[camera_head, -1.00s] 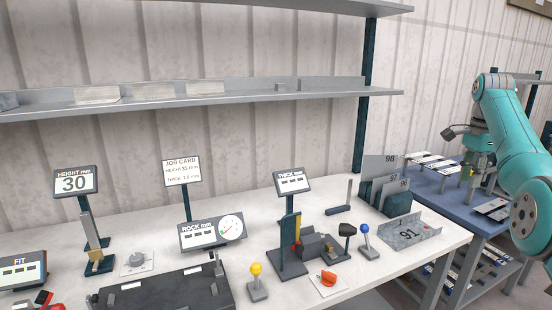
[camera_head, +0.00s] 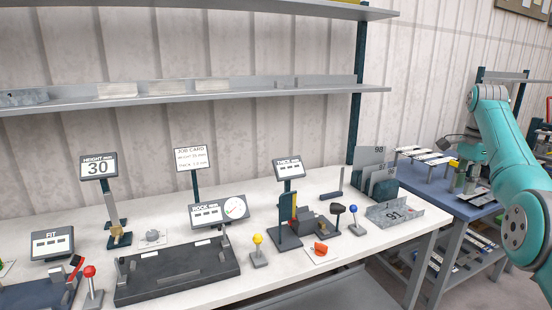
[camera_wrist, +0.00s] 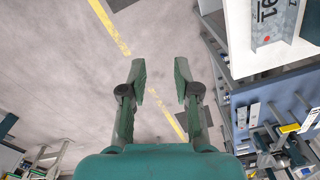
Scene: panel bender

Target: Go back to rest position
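My gripper (camera_wrist: 160,85) is open and empty in the wrist view, its two green fingers apart above the bare floor. In the head view my teal arm is folded at the right, in front of the blue table. The gripper's end is small there, near the blue table's left part, and its fingers are hard to make out. Nothing is held between the fingers.
The white bench (camera_head: 440,222) carries gauges, a job card (camera_head: 191,158), a dark fixture (camera_head: 180,284), coloured-knob levers and a metal channel marked 91 (camera_head: 395,215). The blue table (camera_head: 468,207) holds several strips. Floor with yellow lines (camera_wrist: 108,25) lies clear below the gripper.

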